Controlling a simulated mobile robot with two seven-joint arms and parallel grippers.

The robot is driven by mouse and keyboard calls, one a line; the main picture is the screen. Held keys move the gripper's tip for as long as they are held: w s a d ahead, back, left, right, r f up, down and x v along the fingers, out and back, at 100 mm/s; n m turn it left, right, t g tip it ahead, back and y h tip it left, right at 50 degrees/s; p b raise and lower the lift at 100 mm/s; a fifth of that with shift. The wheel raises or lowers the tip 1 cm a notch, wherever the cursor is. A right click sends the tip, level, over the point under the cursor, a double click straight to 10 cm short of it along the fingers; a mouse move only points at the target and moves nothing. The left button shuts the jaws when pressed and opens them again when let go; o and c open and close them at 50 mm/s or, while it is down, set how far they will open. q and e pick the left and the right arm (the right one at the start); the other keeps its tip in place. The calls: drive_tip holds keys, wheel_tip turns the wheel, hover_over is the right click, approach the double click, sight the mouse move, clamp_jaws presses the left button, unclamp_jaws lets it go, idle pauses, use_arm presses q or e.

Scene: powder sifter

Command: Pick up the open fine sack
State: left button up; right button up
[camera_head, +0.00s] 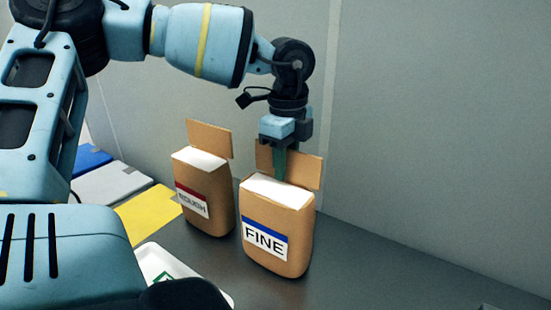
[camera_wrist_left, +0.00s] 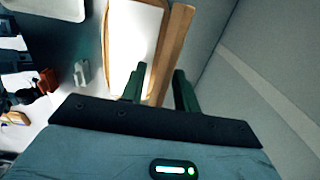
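The open fine sack (camera_head: 275,218) is a brown bag with a white top, a blue-striped FINE label and a raised brown back flap (camera_head: 305,168). It stands upright on the dark grey table. My left gripper (camera_head: 281,168) points down at the flap, with one green finger in front of it; the other finger is hidden in the head view. In the left wrist view the two green fingers (camera_wrist_left: 160,90) are apart on either side of the flap (camera_wrist_left: 171,50), with a gap on the near side. My right gripper is not in view.
A similar sack labelled ROUGH (camera_head: 205,190) stands close to the left of the fine sack. A white tray (camera_head: 160,260) and yellow, white and blue panels (camera_head: 148,213) lie further left. A grey wall (camera_head: 430,130) rises behind. The table to the right is clear.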

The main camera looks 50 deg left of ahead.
use_arm(q)
drive_tip(key=shift+f, duration=0.2)
drive_tip(key=c, duration=0.6)
clamp_jaws()
drive_tip(key=shift+r, duration=0.15)
idle(0.6)
